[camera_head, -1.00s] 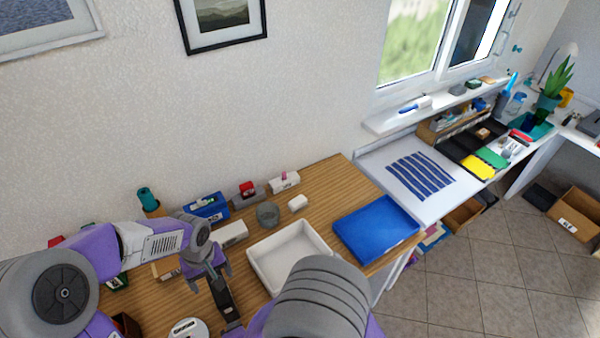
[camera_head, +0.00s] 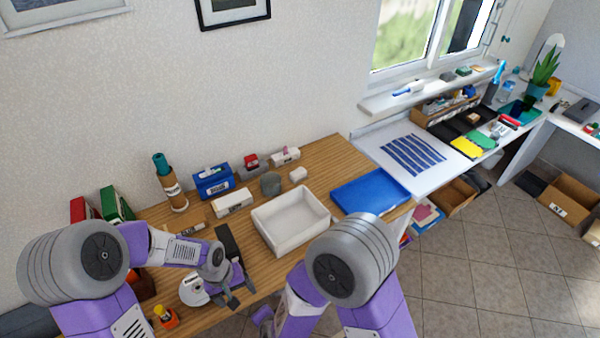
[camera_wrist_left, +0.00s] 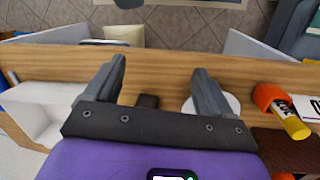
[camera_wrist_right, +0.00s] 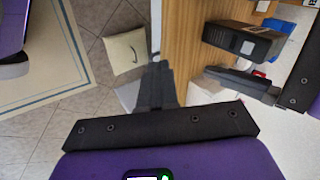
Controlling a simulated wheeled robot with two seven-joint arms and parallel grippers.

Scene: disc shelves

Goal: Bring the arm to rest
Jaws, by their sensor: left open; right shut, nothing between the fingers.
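My left gripper (camera_head: 238,290) is open and empty, low over the table's front edge beside a white round dispenser (camera_head: 195,290). Its spread fingers also show in the left wrist view (camera_wrist_left: 160,85), with the wooden table edge below them. My right arm (camera_head: 350,265) comes up from the bottom of the head view, and its purple hand hangs in front of the table; its fingers are not clear there. In the right wrist view the right gripper (camera_wrist_right: 160,82) is shut with nothing in it, over the floor beside the table edge.
Tiled floor (camera_head: 470,270) lies open to the right.

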